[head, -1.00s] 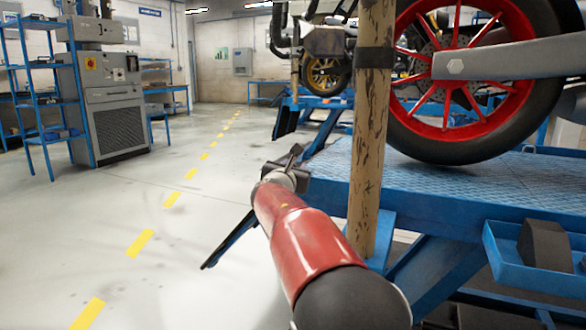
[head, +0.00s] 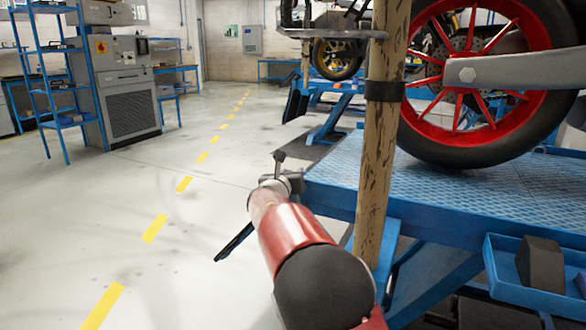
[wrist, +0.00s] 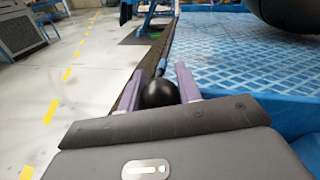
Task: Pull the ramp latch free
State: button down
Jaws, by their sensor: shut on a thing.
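The ramp latch shows in the wrist view as a round black knob (wrist: 160,94) with a thin dark rod beyond it, beside the left edge of the blue platform. My gripper's two purple fingers (wrist: 158,84) stand on either side of the knob and are shut on it. In the head view my gripper (head: 288,180) is at the platform's near left corner, mostly hidden by my own wrist. A small dark upright piece (head: 279,160) rises there; I cannot tell whether it belongs to the latch. The rod's far end is not clear.
A blue lift platform (head: 330,195) carries a motorcycle with a red-rimmed wheel (head: 420,125). A wooden post (head: 377,150) stands close right of my arm. A blue tray (head: 510,285) hangs at the right. The floor left, with yellow dashes (head: 154,229), is clear.

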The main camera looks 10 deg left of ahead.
jog(key=c, duration=1.3)
grip_release()
jog(key=shift+s+a+r+b, duration=0.1)
jog(key=shift+s+a+b, duration=0.1)
jog(key=shift+s, duration=1.1)
jog(key=shift+s+a+r+b, duration=0.1)
jog(key=shift+s+a+b, duration=0.15)
jog(key=shift+s, duration=1.05)
jog(key=shift+s+a+r+b, duration=0.1)
jog(key=shift+s+a+b, duration=0.1)
jog(key=shift+s, duration=1.1)
